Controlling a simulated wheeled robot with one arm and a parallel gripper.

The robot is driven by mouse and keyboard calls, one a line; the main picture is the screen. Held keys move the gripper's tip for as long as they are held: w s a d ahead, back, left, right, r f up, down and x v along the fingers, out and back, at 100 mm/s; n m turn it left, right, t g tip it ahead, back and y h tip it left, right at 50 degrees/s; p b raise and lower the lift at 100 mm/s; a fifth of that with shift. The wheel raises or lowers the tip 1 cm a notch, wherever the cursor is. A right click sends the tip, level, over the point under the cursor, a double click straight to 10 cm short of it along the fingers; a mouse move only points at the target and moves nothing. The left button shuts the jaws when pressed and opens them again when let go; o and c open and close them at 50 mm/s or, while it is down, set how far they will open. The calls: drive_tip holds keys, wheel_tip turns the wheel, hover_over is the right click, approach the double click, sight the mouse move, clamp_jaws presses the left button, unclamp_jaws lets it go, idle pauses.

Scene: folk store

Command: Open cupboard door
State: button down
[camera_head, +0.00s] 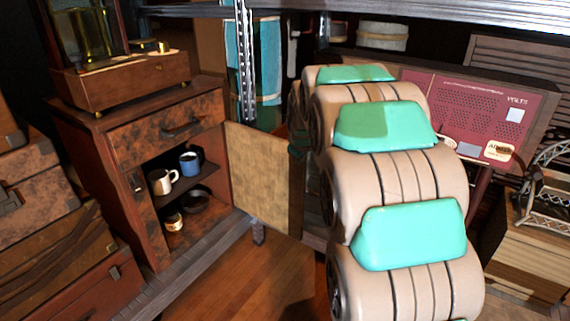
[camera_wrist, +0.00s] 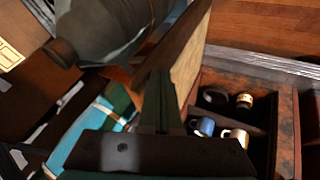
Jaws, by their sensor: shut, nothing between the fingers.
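The wooden cupboard (camera_head: 145,220) stands at the left, with a drawer (camera_head: 168,128) above its compartment. Its door (camera_head: 262,178) is swung wide open to the right, and its pale inner face shows. In the wrist view the door (camera_wrist: 188,65) stands edge-on beside my gripper (camera_wrist: 156,85). The gripper's dark green fingers are shut with nothing between them, on the door's side away from the compartment. I cannot tell whether they touch the door. In the head view my arm and the door mostly hide the gripper.
Inside the cupboard are a white mug (camera_head: 161,181), a blue mug (camera_head: 190,163), a small jar (camera_head: 173,219) and a dark bowl (camera_head: 196,201). Suitcases (camera_head: 50,230) are stacked at the left. A metal post (camera_head: 245,70) rises behind the door. Wooden floor (camera_head: 265,285) is clear in front.

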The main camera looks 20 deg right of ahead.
drive_tip(key=w+d, duration=0.4)
drive_tip(key=d, duration=0.3)
drive_tip(key=shift+w, duration=0.35)
drive_tip(key=shift+s+a, duration=0.1)
drive_tip(key=shift+a, duration=0.05)
